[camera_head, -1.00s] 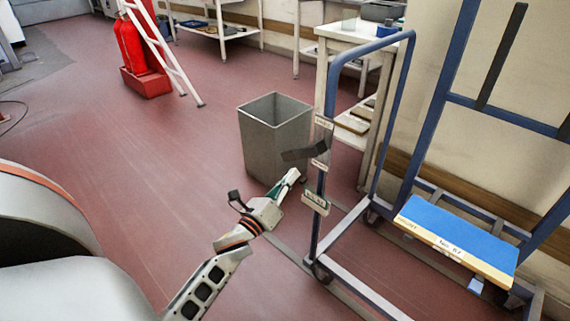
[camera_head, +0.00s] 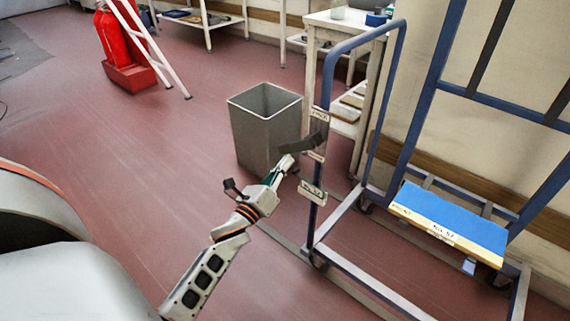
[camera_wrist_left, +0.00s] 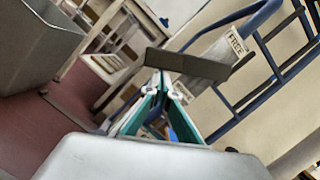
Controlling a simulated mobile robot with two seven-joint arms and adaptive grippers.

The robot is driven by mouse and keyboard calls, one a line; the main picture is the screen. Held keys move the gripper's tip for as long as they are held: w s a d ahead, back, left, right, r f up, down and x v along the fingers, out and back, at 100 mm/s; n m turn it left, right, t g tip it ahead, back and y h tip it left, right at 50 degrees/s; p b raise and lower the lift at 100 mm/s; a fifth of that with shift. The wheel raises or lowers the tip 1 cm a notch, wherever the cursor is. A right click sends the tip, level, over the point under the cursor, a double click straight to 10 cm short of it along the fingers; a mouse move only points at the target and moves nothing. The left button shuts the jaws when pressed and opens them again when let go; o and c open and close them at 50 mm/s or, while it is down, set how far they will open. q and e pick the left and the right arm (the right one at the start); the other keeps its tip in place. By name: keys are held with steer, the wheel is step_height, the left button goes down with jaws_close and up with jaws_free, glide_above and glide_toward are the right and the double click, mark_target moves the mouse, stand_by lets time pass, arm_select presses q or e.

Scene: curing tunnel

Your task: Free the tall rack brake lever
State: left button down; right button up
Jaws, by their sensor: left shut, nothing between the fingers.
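The brake lever (camera_head: 298,145) is a dark grey bar on the left post of the tall blue rack (camera_head: 327,90). It points left from the post and tilts slightly down. In the left wrist view the lever (camera_wrist_left: 188,64) crosses just beyond my fingertips. A "FREE" label (camera_wrist_left: 237,42) shows on the pale plate behind it. My left gripper (camera_head: 290,163) is shut and empty, just below the lever's free end. In the wrist view my left gripper (camera_wrist_left: 163,84) has its green-sided fingers meeting at the lever's lower edge; I cannot tell whether they touch. My right gripper is out of view.
A grey bin (camera_head: 262,130) stands close behind my left gripper. The rack carries a blue-topped board (camera_head: 455,220) low on its frame. A white table (camera_head: 345,25) stands behind. Red extinguishers (camera_head: 112,40) stand far left. The red floor at left is open.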

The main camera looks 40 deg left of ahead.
arm_select(q)
steer(key=shift+a, duration=0.1)
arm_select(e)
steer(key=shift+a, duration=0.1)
arm_select(q)
steer(key=shift+a+r+m+h+b, duration=0.15)
steer(key=shift+a+r+m+b, duration=0.2)
steer(key=shift+m, duration=0.3)
steer(key=shift+a+r+m+h+b, duration=0.15)
steer(key=shift+a+r+m+b, duration=0.2)
steer(key=shift+m, duration=0.3)
steer(key=shift+a+r+m+t+h, duration=0.3)
steer(key=shift+a+m+h, duration=0.15)
steer(key=shift+m, duration=0.55)
step_height(320, 180, up, 9)
steer(key=m+h+b, duration=0.2)
steer(key=m+h, duration=0.2)
steer(key=m, duration=0.9)
glide_above(282, 150)
steer(key=s+a, duration=0.1)
steer(key=s, duration=0.1)
steer(key=shift+w+a+r, duration=0.1)
steer(key=shift+a, duration=0.05)
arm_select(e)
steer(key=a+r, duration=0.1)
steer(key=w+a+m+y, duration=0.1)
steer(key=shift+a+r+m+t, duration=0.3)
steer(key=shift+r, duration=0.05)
